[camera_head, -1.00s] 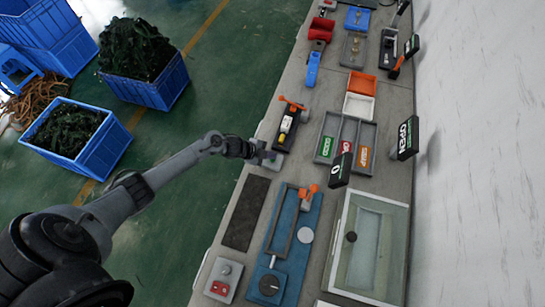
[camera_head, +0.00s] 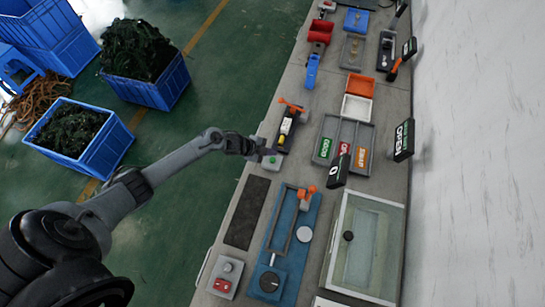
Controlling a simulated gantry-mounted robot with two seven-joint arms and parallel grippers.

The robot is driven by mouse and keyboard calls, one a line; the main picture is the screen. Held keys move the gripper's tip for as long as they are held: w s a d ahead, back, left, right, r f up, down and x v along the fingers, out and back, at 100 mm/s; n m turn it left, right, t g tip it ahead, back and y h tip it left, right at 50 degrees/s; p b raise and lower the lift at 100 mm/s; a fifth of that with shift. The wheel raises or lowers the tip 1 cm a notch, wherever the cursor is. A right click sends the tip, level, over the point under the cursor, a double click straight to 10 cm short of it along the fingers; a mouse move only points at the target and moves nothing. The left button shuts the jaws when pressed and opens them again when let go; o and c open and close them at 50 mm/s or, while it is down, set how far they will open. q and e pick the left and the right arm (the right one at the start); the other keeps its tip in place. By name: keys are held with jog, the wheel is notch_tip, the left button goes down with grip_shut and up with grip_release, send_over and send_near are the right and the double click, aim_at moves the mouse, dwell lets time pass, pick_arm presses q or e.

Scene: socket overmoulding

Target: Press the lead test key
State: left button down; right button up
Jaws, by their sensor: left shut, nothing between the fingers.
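A small grey box with a green key (camera_head: 271,160) on top sits at the left edge of the bench, just below the tester in the picture. I take this as the lead test key. My left gripper (camera_head: 266,151) is shut and empty. Its tip is right at the upper side of the box, and the green key shows just below it. I cannot tell whether the tip touches the box. The tester (camera_head: 287,131), a dark tray with a yellow-and-white part and an orange clamp handle, stands just above the box. My right gripper is not in view.
A black sign reading OPEN (camera_head: 403,140) stands at right. A grey sorting tray (camera_head: 328,126) with labelled compartments lies right of the tester. A dark mat (camera_head: 245,212) and a blue fixture (camera_head: 286,272) lie below. Blue crates (camera_head: 120,150) stand on the floor at left.

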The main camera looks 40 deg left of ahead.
pick_arm(q)
notch_tip(320, 180, up, 2)
jog(key=shift+r+p, duration=0.1)
jog(key=shift+p, duration=0.6)
